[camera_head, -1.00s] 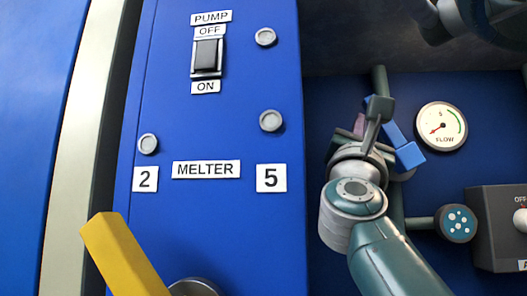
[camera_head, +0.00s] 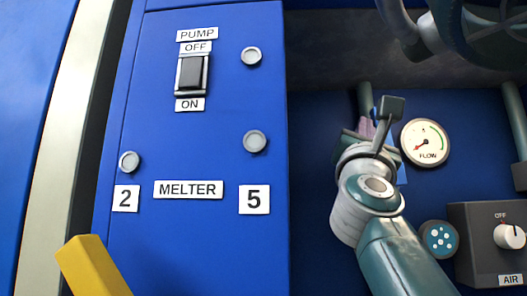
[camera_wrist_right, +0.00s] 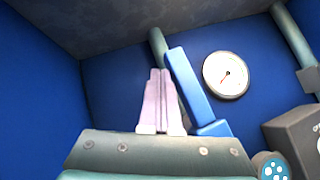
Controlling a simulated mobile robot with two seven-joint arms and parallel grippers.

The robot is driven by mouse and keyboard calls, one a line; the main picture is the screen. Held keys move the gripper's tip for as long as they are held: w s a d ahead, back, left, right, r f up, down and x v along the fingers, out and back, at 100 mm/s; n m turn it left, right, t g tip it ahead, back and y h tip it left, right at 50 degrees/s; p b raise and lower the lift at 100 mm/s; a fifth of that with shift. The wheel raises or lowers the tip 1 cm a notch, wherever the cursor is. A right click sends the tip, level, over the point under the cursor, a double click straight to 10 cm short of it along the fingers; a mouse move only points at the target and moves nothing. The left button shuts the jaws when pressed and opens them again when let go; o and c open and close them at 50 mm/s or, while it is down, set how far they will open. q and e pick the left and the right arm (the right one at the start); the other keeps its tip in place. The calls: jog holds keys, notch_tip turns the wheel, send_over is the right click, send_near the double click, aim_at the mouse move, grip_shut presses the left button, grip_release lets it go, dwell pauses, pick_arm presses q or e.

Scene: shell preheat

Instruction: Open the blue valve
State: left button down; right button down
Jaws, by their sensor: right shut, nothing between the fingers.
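The blue valve's handle (camera_wrist_right: 190,90) is a flat blue bar on a grey-green pipe (camera_wrist_right: 157,42), tilted with its top to the left in the right wrist view. In the head view only a sliver of the handle (camera_head: 402,173) shows behind my right wrist. My right gripper (camera_wrist_right: 158,72) is shut and empty, its pale purple fingers just left of the handle; contact cannot be judged. In the head view the right gripper (camera_head: 365,126) is mostly hidden by its own wrist. My left gripper is not in view.
A flow gauge (camera_head: 425,142) with its needle at the low end is right of the valve. A grey AIR knob box (camera_head: 484,243) sits lower right. A blue panel (camera_head: 215,140) with a pump switch (camera_head: 192,74) stands left. A yellow lever (camera_head: 90,266) is lower left.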

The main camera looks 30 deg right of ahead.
dwell(0.3)
jog(key=b+v, duration=0.2)
jog(key=v, duration=0.8)
jog(key=shift+r, duration=0.1)
